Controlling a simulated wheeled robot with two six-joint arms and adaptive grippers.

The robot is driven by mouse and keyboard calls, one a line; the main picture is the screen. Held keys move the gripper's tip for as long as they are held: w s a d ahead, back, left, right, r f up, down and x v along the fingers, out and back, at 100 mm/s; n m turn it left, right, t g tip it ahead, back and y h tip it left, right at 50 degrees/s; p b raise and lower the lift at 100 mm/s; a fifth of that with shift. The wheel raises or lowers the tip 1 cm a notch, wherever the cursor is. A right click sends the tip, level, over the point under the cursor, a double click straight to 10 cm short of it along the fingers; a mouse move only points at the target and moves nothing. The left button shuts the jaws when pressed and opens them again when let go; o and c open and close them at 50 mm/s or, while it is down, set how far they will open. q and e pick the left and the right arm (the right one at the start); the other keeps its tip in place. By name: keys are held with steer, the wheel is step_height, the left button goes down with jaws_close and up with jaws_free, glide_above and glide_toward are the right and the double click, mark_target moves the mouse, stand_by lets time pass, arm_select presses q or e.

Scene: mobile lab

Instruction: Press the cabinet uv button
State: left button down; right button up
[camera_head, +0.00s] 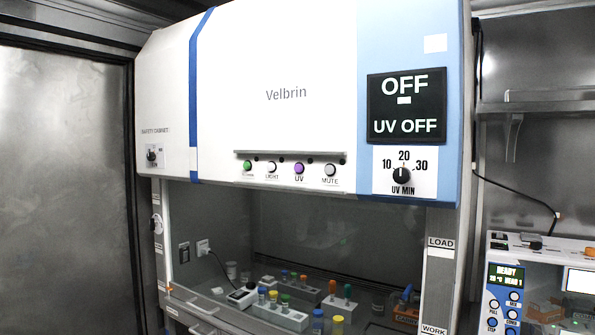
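The white safety cabinet (255,60) with blue trim fills the middle of the head view. Its purple UV button (299,168) sits in a row on the lower front panel, between the white LIGHT button (271,167) and the MUTE button (330,170). A green button (248,165) is at the row's left end. The black display (406,106) reads OFF and UV OFF. The UV MIN dial (402,175) is below it. Neither gripper is in view.
Inside the cabinet, racks (282,314) with coloured-cap tubes stand on the work surface. A machine (540,280) with a READY screen stands at the lower right, below a metal shelf (535,106). The space before the button row looks clear.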

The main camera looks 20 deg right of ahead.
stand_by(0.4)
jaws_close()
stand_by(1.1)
